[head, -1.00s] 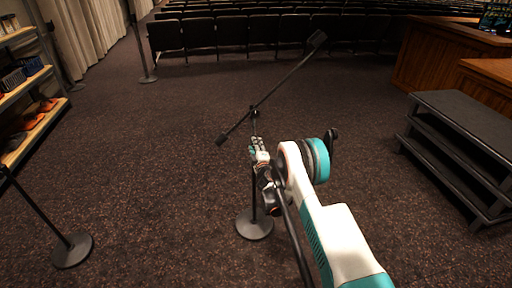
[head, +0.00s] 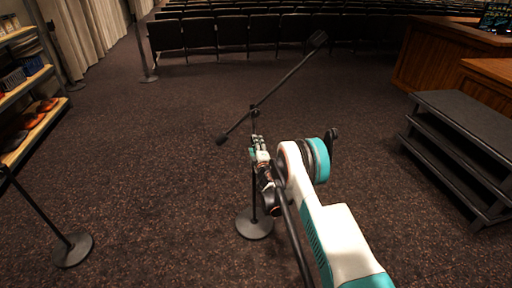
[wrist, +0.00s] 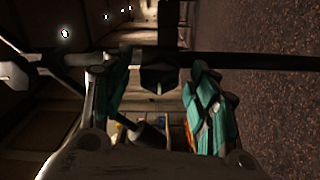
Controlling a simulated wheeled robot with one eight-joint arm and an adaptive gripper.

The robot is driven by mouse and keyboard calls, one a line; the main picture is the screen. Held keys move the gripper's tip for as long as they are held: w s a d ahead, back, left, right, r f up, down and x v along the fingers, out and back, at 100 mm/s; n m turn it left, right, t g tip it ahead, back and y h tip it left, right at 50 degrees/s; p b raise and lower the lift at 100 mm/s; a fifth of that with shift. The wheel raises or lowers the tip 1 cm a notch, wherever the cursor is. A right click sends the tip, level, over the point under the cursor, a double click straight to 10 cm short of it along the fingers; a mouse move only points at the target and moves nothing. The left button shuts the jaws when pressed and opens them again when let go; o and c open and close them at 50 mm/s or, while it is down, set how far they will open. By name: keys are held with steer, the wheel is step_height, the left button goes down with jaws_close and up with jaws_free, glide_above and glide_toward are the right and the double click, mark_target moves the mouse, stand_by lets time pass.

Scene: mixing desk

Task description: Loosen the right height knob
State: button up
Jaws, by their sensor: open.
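A black microphone stand (head: 254,203) with a round base and a slanted boom (head: 283,86) stands on the carpet ahead of me. My gripper (head: 257,143) is at its upright pole, just below the boom clamp. In the wrist view my gripper (wrist: 160,100) is open, with one teal finger on each side of a dark faceted knob (wrist: 157,77). The knob shows between the fingers near their tips; I cannot tell whether they touch it. The pole (wrist: 260,61) runs sideways behind it. In the head view the knob is hidden by my gripper.
A post with a round base (head: 73,249) stands at the left, near a shelf (head: 38,114). Dark steps (head: 463,130) are at the right. Rows of seats (head: 245,35) line the back. The carpet around the stand is clear.

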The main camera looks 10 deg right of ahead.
steer(key=s, duration=0.7)
steer(key=shift+s, duration=0.3)
steer(key=d+r+m+g+h, duration=0.1)
steer(key=d+r+m, duration=0.15)
steer(key=r, duration=0.75)
steer(key=d+r+m+g+h, duration=0.1)
steer(key=r+m+h, duration=0.15)
steer(key=r, duration=0.65)
steer(key=s+d+r+m+g, duration=0.25)
steer(key=s+r+m, duration=0.25)
steer(key=s+r, duration=0.8)
steer(key=s+a+r+m+g+y, duration=0.1)
steer(key=s+r+m+g, duration=0.1)
steer(key=s, duration=0.8)
steer(key=s+a+r+m+g, duration=0.1)
steer(key=s+r+g, duration=0.1)
steer(key=s, duration=0.7)
steer(key=s+a+f+m+g+y, duration=0.1)
steer(key=s+a+f, duration=0.1)
steer(key=s, duration=0.8)
steer(key=s+a+f+m+g+y, duration=0.1)
steer(key=s+a+f, duration=0.1)
steer(key=s, duration=0.7)
steer(key=shift+s+f, duration=0.35)
steer(key=shift+f, duration=0.4)
